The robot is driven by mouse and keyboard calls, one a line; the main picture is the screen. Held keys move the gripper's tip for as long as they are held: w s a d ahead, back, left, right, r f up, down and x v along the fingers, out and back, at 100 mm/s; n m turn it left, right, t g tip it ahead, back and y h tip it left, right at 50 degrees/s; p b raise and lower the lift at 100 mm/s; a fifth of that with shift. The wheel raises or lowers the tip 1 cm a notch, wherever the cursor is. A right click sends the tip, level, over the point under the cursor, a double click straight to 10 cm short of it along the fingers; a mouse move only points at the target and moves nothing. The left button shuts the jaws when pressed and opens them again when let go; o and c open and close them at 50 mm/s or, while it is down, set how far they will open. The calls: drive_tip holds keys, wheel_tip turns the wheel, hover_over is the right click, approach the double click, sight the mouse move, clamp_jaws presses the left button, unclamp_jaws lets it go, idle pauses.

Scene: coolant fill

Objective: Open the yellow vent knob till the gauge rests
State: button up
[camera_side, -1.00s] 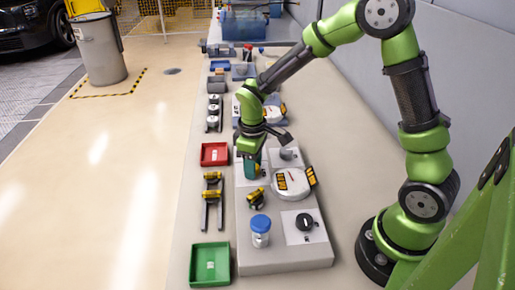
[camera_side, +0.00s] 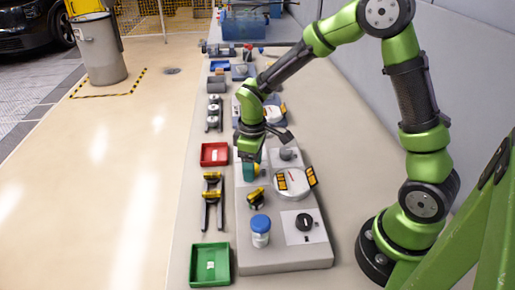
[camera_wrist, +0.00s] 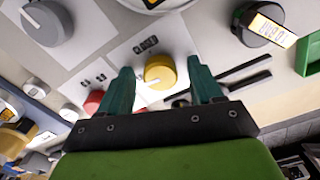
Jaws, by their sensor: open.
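The yellow vent knob (camera_wrist: 160,72) sits on a white label plate between my gripper's (camera_wrist: 162,82) two teal fingers. The fingers are open, with a visible gap on each side of the knob. In the side view my gripper (camera_side: 249,172) is low over the grey panel, and a bit of the yellow knob (camera_side: 257,168) shows beside a finger. The round white gauge (camera_side: 292,182) is just right of my gripper. Its needle is too small to read. In the wrist view only the gauge's lower rim (camera_wrist: 152,8) shows.
A black knob with a yellow bar (camera_side: 256,198) and a blue-capped jar (camera_side: 260,230) stand nearer on the panel. A grey knob (camera_wrist: 45,22) and a red part (camera_wrist: 93,101) lie left in the wrist view. Red (camera_side: 214,154) and green (camera_side: 210,265) trays are left of the panel.

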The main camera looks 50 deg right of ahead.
sight(257, 169)
wheel_tip(257, 169, up, 17)
idle(0.5)
drive_tip(key=shift+f, duration=0.1)
drive_tip(key=s+r+m+t+y, duration=0.2)
drive_tip(key=s+m+t, duration=0.5)
drive_tip(key=s, duration=0.8)
drive_tip(key=shift+a+r+m, duration=0.25)
drive_tip(key=shift+r+m, duration=0.05)
drive_tip(key=shift+m, duration=0.6)
drive_tip(key=shift+s, duration=0.1)
